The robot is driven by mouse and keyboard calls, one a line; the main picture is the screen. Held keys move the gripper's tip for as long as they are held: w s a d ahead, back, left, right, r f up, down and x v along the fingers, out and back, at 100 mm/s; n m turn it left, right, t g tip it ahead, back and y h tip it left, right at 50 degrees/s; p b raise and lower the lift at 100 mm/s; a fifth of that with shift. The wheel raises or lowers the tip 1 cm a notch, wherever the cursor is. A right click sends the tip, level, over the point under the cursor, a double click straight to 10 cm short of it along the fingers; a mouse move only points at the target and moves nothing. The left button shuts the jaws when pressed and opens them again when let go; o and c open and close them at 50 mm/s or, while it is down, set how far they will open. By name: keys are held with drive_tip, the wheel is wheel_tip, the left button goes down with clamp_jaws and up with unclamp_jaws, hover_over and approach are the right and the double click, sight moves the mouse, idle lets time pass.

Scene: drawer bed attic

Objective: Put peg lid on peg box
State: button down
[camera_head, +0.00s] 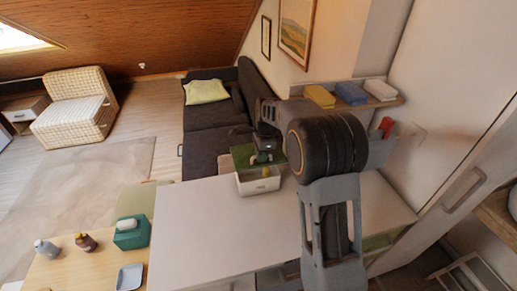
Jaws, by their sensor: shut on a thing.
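The peg box (258,187) is a small white box on the far edge of the white worktop (215,220), near the dark sofa. A green peg lid (243,153) is over it, tilted in the picture. Something yellow shows at the box's opening, too small to make out. My gripper (263,157) is shut on the lid, above the box. My arm hides part of the worktop to the right. I cannot tell whether the lid touches the box rim.
A wooden table (75,272) at lower left holds bottles, a teal tissue box (131,235) and a blue dish (129,278).

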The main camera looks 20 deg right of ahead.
sight(260, 164)
drive_tip(key=shift+f+b, duration=2.15)
drive_tip(key=shift+f, duration=0.75)
drive_tip(key=shift+w+a+r+p, duration=0.1)
drive_tip(key=shift+w+r+p, duration=0.1)
drive_tip(key=shift+p, duration=0.2)
drive_tip(key=shift+f, duration=0.8)
idle(0.6)
drive_tip(key=c, duration=1.1)
unclamp_jaws()
drive_tip(key=shift+r, duration=0.1)
